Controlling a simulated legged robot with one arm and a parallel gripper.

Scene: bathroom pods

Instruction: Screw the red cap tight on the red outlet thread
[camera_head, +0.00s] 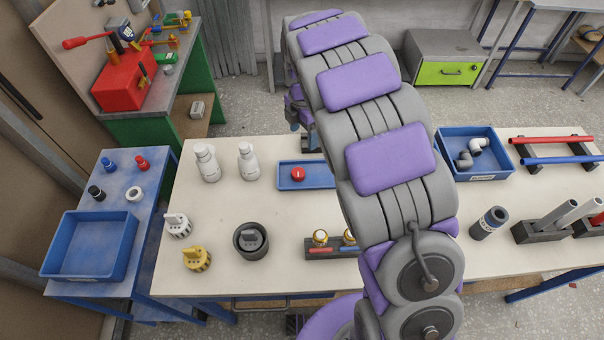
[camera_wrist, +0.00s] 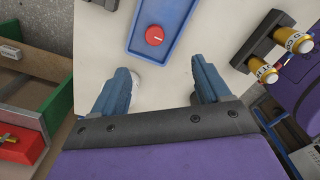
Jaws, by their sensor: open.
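The red cap (camera_head: 298,174) lies in a shallow blue tray (camera_head: 319,186) on the table, with a pale line across its top. The wrist view shows the same cap (camera_wrist: 155,35) beyond my fingertips, apart from them. My gripper (camera_wrist: 163,75) is open with nothing between its blue fingers. A dark block carries two gold outlets. The outlet by the red strip (camera_head: 320,238) stands left of the one by the blue strip (camera_head: 350,238), partly covered by my arm. I cannot make out the threads.
Two white bottles (camera_head: 206,162) stand left of the tray. A grey holder (camera_head: 252,240) and yellow and white knobs stand at front left. A blue bin (camera_head: 471,164) and pipe racks are on the right. Bare tabletop lies between tray and outlets.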

